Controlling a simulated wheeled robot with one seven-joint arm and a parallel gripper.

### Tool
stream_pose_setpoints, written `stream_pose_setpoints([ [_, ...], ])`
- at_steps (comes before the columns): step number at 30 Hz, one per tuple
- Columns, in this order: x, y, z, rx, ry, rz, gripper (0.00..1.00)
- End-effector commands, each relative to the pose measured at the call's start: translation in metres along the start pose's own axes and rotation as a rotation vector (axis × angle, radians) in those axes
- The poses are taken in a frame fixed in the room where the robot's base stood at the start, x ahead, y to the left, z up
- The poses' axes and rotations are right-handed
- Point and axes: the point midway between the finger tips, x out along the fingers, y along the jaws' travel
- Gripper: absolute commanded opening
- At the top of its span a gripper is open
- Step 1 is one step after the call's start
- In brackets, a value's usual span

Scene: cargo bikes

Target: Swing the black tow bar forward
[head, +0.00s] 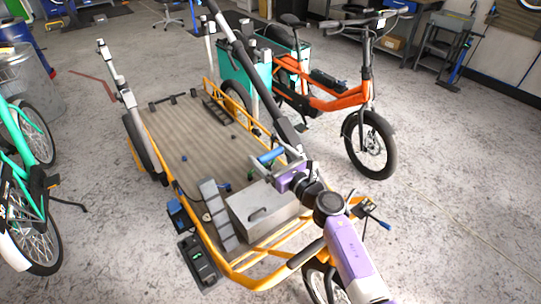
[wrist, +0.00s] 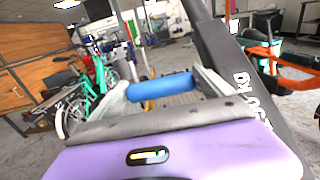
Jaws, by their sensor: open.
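The black tow bar (head: 262,80) is a long bar running from the top of the head view down to the front of the orange-framed cargo trailer, tilted toward the back left. In the wrist view the tow bar (wrist: 238,75), with white lettering, passes close on the right of my gripper. My purple gripper (head: 272,160) is beside the lower part of the bar, above a grey box. In the wrist view my gripper (wrist: 162,85) has its grey fingers apart, with a blue cylinder (wrist: 160,87) across the space between them. I cannot tell whether the fingers touch it.
The trailer's wooden deck (head: 190,130) lies behind the grey box (head: 262,212). An orange cargo bike (head: 335,95) stands at the right rear, and a green bike (head: 30,150) at the left. The concrete floor at the right (head: 470,190) is clear.

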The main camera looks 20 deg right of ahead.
Motion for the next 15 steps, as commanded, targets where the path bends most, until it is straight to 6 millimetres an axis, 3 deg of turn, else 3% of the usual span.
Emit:
stream_pose_setpoints([
  [5, -0.0001, 0.0, 0.0001, 0.0, 0.0, 0.0, 0.91],
  [15, -0.0004, -0.0001, 0.0001, 0.001, 0.0, 0.0, 0.24],
])
